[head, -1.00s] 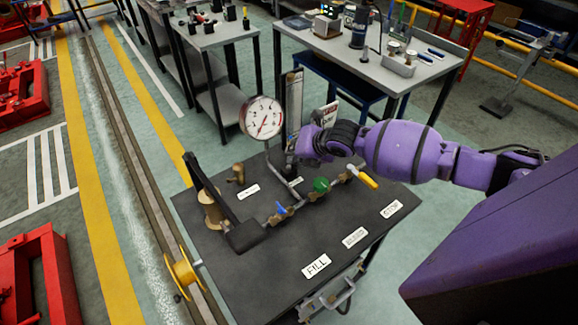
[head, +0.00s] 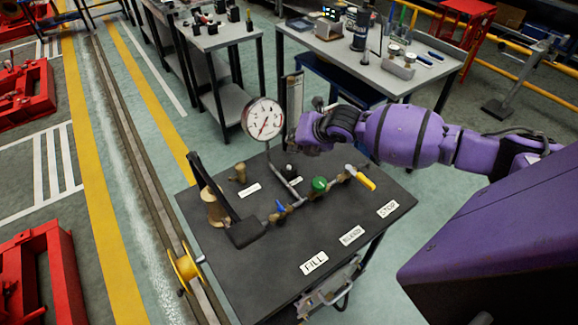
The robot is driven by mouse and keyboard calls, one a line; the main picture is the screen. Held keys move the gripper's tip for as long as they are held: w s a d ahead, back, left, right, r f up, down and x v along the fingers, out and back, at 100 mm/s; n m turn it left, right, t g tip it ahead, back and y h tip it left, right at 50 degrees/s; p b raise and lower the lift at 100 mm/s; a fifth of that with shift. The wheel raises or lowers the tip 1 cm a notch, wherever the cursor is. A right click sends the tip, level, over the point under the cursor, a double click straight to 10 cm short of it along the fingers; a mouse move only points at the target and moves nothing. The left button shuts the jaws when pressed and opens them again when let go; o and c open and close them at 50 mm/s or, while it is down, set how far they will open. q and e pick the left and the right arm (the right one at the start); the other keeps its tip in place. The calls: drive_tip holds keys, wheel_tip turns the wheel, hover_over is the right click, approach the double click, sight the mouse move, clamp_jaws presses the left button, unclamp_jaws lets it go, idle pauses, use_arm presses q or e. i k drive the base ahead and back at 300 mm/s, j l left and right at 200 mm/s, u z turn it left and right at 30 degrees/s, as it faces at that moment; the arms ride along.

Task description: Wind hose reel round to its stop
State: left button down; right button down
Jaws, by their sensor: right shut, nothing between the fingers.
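The hose reel looks to be the yellow spool (head: 186,268) on the left side of the dark bench (head: 265,262). A small dark knob shows at its lower edge. My right arm comes in from the right, and my right gripper (head: 292,148) is over the far part of the bench, beside the round pressure gauge (head: 262,119). It is shut and empty, well apart from the yellow spool. Its fingertips are hard to make out behind the purple wrist. My left gripper is not in view.
On the bench are a black lever arm (head: 213,190), a brass fitting (head: 239,173), a green knob (head: 319,184), a yellow handle (head: 366,182) and labels such as FILL (head: 314,263). Grey tables (head: 385,62) stand behind.

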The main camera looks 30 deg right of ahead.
sight(186, 269)
drive_tip(key=k+l, duration=0.15)
drive_tip(key=k, duration=0.35)
drive_tip(key=k+l, duration=0.2)
drive_tip(key=k, duration=0.25)
